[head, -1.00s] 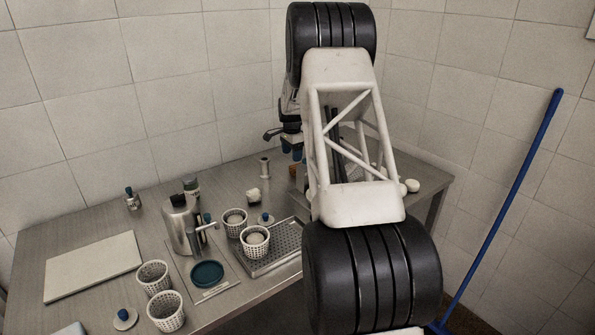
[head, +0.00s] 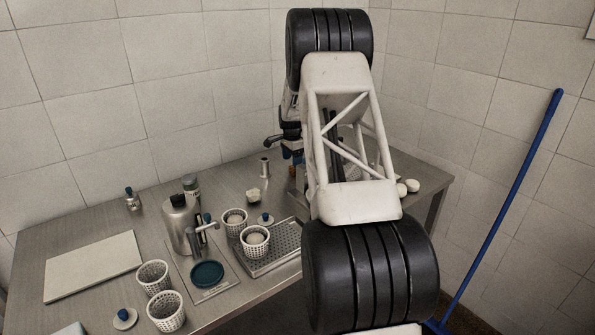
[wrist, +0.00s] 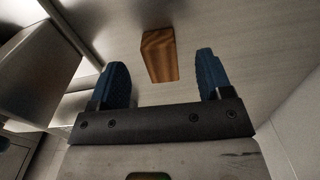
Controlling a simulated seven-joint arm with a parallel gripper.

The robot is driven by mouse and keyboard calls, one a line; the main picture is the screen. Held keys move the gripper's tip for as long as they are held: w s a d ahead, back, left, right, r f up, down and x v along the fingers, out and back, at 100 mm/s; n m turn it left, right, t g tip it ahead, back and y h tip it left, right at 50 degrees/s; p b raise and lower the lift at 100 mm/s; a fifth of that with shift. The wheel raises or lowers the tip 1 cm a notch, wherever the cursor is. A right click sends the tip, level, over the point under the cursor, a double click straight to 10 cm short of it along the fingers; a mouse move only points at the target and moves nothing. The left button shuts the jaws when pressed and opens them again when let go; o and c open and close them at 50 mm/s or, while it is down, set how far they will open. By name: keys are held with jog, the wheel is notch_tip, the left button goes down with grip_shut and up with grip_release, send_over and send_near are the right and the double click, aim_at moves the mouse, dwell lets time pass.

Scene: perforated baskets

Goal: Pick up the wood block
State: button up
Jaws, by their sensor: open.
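The wood block (wrist: 159,52) is a brown striped piece on the metal table, seen in the wrist view just beyond and between my fingers. My gripper (wrist: 161,64) is open, with a blue finger on either side of the block's near end in the picture. Nothing is held, and I cannot tell how far above the table the fingers are. In the head view, my own arm covers much of the area around the gripper, and the block cannot be made out clearly.
A steel pitcher (head: 181,225), a flat board (head: 93,266) and white round pieces (head: 412,185) are also there. Metal box-like surfaces (wrist: 40,70) lie left in the wrist view.

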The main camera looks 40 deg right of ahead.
aim_at(292, 169)
jog(key=shift+f, duration=0.1)
jog(key=shift+s+f, duration=0.1)
jog(key=shift+f, duration=2.4)
jog(key=c, duration=1)
jog(key=shift+r, duration=5.05)
